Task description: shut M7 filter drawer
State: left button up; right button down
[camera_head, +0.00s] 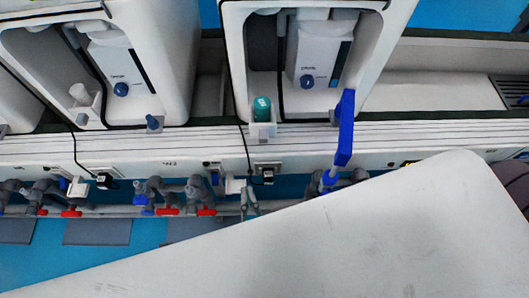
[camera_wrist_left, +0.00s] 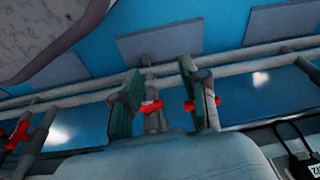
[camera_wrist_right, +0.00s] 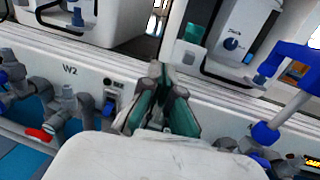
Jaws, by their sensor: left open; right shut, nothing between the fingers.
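A white filter drawer (camera_head: 263,131) with a teal filter (camera_head: 262,108) in it sticks out from the front of the middle machine. No M7 label is readable. My right gripper (camera_head: 250,191) is shut and empty, below and in front of the drawer. The right wrist view shows its fingertips (camera_wrist_right: 157,70) together, just below left of the drawer (camera_wrist_right: 187,54) and the teal filter (camera_wrist_right: 193,33), apparently apart from them. My left gripper (camera_wrist_left: 165,88) is open and empty near pipes in the left wrist view; I cannot make it out in the head view.
A blue lever (camera_head: 345,128) stands up right of the drawer. Grey pipes with red valve handles (camera_head: 207,212) run below the white ledge. Another machine (camera_head: 150,50) stands to the left. A large white surface (camera_head: 390,240) hides the lower right.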

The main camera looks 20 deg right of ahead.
jog(key=s+d+f+m+h, duration=0.1)
jog(key=s+d+m+h, duration=0.1)
jog(key=d+h, duration=0.15)
jog(key=p, duration=0.1)
send_near(264, 142)
jog(key=shift+g+y, duration=0.35)
jog(key=shift+g, duration=0.05)
jog(key=x, duration=0.3)
jog(key=r+x, duration=0.1)
jog(key=x, duration=0.2)
jog(key=shift+d+r, duration=0.1)
pick_arm(q)
jog(key=shift+s+a+f, duration=0.1)
jog(key=shift+s+f, duration=0.25)
jog(key=shift+f, duration=0.45)
jog(key=shift+s+f, duration=0.35)
jog(key=shift+f, duration=0.45)
pick_arm(e)
jog(key=shift+w+d, duration=0.15)
jog(key=shift+w, duration=0.45)
